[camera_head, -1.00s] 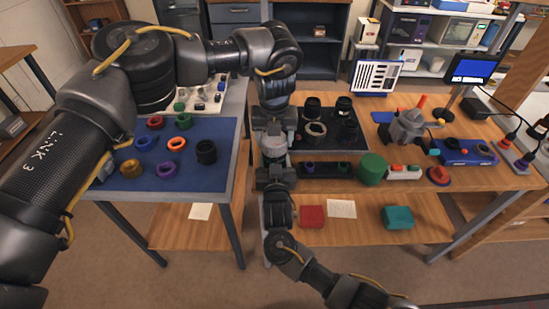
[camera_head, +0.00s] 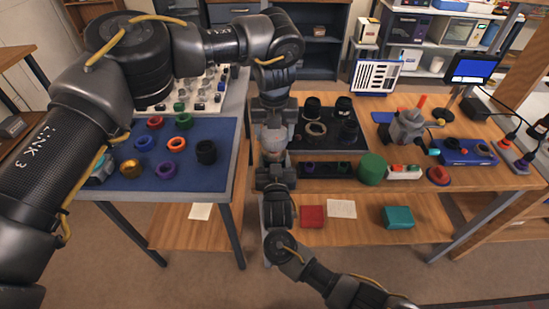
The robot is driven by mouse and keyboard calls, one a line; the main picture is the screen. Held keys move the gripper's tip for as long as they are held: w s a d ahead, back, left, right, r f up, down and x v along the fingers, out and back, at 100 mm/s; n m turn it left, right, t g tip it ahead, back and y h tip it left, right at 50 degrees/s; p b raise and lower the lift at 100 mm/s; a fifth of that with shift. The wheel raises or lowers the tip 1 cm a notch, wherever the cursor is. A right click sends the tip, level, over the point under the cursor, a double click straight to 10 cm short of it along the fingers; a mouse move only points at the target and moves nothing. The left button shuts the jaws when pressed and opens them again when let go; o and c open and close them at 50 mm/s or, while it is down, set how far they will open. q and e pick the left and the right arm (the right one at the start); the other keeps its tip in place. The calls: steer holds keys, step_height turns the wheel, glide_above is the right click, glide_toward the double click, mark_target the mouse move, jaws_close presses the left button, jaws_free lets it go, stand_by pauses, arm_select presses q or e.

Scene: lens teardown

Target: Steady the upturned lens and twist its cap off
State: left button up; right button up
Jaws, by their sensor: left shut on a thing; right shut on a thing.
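My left gripper (camera_head: 272,128) comes down from the top left and is shut at the back left of the dark mat (camera_head: 355,139). My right gripper (camera_head: 274,160) reaches up from the bottom and is shut just below it in the picture. The upturned lens and its cap are almost wholly hidden between the two grippers. I cannot make out where the cap meets the lens, or whether they are apart. A pale grey rounded shape shows between the grippers, but I cannot tell if it is the lens or part of a hand.
Dark lens parts (camera_head: 312,108) and a pale ring (camera_head: 316,129) stand on the mat to the right. A green cylinder (camera_head: 371,169) and a black tray (camera_head: 325,170) lie in front. Coloured rings (camera_head: 177,144) lie on the blue mat (camera_head: 210,178) at left.

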arm_select(q)
steer(key=shift+r, duration=1.7)
arm_select(e)
steer(key=shift+f, duration=0.1)
steer(key=o, duration=1.4)
steer(key=shift+c, duration=0.2)
